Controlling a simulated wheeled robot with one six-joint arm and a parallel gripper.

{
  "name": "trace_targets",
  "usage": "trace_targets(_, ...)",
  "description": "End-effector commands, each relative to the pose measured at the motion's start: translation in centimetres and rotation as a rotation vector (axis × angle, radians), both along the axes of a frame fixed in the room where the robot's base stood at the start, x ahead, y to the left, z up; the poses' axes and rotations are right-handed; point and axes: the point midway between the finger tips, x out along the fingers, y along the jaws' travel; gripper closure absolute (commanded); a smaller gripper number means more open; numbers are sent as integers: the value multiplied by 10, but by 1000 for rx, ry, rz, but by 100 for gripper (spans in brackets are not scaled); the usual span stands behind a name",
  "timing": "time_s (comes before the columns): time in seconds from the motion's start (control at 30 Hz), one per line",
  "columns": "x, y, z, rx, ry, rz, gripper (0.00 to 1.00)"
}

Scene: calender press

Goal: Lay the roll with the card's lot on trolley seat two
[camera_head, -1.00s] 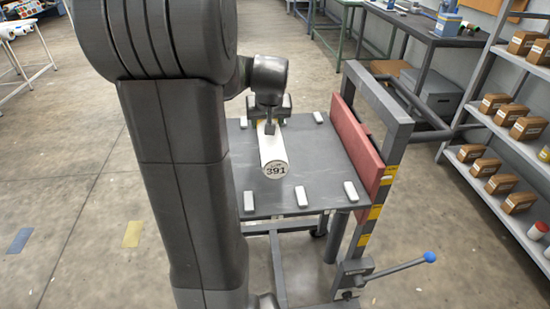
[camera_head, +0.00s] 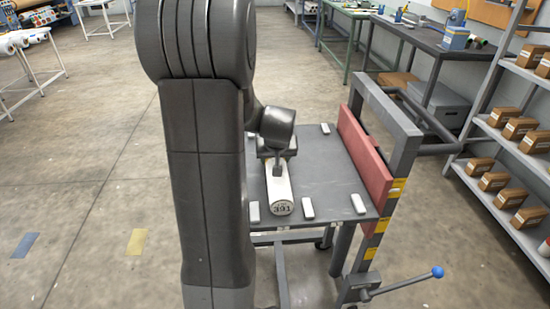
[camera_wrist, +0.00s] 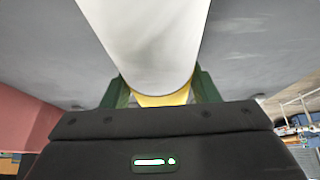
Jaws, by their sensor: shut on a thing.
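The white roll (camera_head: 279,190) has a printed end label that reads 391. My gripper (camera_head: 277,170) is shut on it from above, near its far part. In the wrist view the roll (camera_wrist: 150,40) lies between the two green fingers of my gripper (camera_wrist: 161,90), with a yellow patch at its near end. The trolley (camera_head: 335,178) has a grey top with white blocks along its front and far edges. The roll's front end is between the left front block (camera_head: 254,212) and the middle front block (camera_head: 307,207). I cannot tell whether it touches the top. No lot card is readable.
A red panel (camera_head: 363,160) and grey frame (camera_head: 400,125) stand along the trolley's right side. A lever with a blue knob (camera_head: 437,271) sticks out at the front right. Shelves with brown boxes (camera_head: 520,128) are at the right. Open floor (camera_head: 90,190) lies at the left.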

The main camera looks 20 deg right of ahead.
Motion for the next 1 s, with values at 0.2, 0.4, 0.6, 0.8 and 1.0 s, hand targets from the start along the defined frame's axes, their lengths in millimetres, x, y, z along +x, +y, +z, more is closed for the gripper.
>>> trace_targets(0.2,0,0,-2,0,0,0,24)
trace_targets(0.4,0,0,-2,0,0,0,24)
trace_targets(0.6,-2,1,7,-1,-2,0,24)
trace_targets(0.8,-19,4,37,-2,-4,0,24)
trace_targets(1.0,-37,10,71,-2,-4,0,24)
